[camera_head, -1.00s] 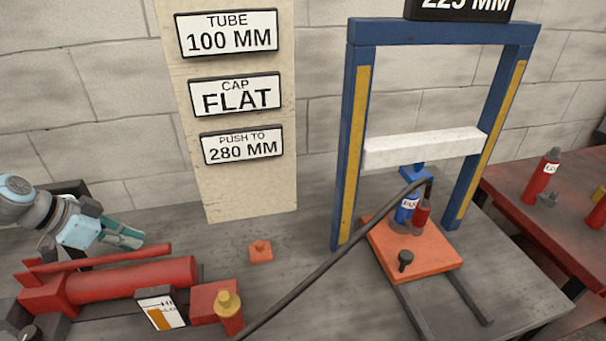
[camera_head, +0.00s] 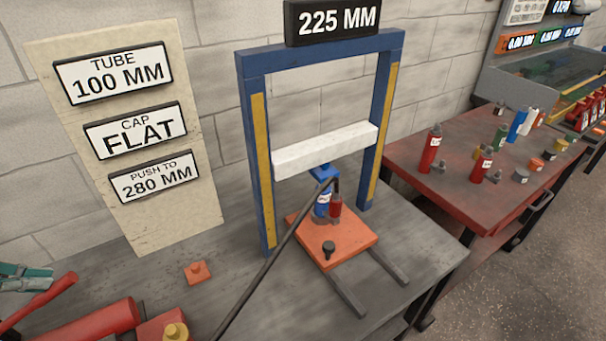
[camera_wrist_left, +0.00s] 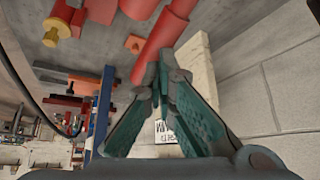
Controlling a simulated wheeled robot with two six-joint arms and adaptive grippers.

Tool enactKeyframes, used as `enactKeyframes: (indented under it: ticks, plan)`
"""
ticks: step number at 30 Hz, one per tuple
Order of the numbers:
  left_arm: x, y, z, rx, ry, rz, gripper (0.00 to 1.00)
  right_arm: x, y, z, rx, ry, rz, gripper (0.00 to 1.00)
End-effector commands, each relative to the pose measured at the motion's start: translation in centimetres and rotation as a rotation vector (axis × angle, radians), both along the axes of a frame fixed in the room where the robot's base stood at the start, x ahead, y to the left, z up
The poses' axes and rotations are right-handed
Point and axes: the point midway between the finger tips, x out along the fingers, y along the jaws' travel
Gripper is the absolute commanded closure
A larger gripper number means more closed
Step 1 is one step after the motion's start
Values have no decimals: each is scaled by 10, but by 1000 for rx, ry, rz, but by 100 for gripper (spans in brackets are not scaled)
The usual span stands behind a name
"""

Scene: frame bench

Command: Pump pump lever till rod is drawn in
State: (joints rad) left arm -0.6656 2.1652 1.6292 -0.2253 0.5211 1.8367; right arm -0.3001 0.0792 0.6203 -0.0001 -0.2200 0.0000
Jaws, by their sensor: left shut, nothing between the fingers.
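The red hand pump (camera_head: 95,329) lies at the lower left of the head view, partly cut off. Its lever (camera_head: 42,303) is a red bar slanting above the body. My left gripper (camera_head: 50,274) has teal fingers, shut and empty, behind the lever near its end; contact cannot be told. A blue cylinder (camera_head: 323,205) with a blue top stands beneath the white crossbeam (camera_head: 325,150) of the press. Any rod is too small to make out. My right gripper is not in view.
The blue press frame (camera_head: 253,150) carries a display (camera_head: 332,20) reading 225 MM. A sign board (camera_head: 150,225) reads "PUSH TO 280 MM". A red table (camera_head: 430,180) with bottles stands right.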

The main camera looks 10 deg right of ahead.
Motion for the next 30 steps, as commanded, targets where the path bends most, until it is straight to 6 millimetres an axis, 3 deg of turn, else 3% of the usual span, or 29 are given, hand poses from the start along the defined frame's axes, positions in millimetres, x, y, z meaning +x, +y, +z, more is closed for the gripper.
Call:
enactKeyframes:
  ticks: [17, 30]
  plan:
    - [0, 0, -2, 0, 0, 0, 100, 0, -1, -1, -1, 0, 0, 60]
    - [1, 0, -50, 1, 0, 1, 100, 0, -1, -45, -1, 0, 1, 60]
